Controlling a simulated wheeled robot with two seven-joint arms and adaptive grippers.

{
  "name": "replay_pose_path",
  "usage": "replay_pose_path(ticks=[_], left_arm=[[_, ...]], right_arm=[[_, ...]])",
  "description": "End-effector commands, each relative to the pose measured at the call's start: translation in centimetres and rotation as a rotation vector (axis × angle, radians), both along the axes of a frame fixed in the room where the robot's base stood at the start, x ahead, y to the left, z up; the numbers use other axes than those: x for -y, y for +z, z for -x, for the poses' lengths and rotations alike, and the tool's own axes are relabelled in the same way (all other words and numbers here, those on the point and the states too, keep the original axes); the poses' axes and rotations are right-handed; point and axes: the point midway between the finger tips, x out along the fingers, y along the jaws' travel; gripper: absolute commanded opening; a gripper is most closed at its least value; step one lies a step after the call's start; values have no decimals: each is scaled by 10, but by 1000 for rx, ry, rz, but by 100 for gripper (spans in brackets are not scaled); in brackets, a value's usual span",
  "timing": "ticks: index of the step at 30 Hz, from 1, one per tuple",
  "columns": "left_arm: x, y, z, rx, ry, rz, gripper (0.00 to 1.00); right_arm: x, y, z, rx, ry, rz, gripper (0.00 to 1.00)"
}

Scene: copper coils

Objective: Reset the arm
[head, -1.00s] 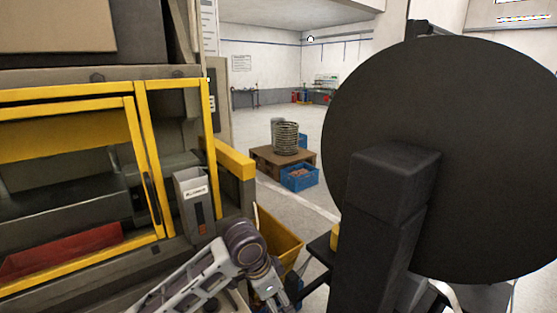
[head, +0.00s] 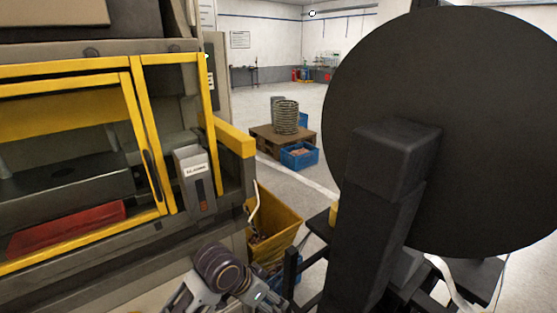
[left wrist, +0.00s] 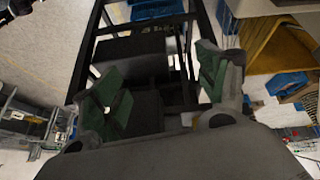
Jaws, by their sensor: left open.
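My left arm shows at the bottom of the head view, below the yellow bin; its gripper is at the lower frame edge there and its fingers are not clear. In the left wrist view my left gripper (left wrist: 160,95) is open, its two green-padded fingers apart with nothing between them. Behind the fingers is a black frame (left wrist: 140,45). My right gripper is in neither view.
A machine with a yellow-framed door (head: 140,150) fills the left. A large black disc (head: 480,130) on a black post (head: 375,230) blocks the right. A yellow bin (head: 278,222) stands between. Farther back, a coil (head: 285,117) and a blue crate (head: 299,156) sit around a wooden pallet (head: 268,141).

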Motion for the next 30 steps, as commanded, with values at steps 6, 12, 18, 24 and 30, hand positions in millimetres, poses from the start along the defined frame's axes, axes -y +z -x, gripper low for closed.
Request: replay_pose_path(ticks=[6, 12, 18, 24, 30], left_arm=[[-18, -15, 11, -10, 92, 14, 74], [-39, -28, 21, -17, 181, 10, 74], [-63, -42, 34, -27, 272, -2, 74], [-91, -57, 50, -40, 365, -30, 74], [-121, -70, 68, -53, 458, -71, 74]], right_arm=[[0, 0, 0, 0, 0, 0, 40], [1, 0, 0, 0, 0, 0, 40], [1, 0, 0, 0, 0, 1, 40], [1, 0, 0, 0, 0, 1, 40], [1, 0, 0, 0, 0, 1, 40]])
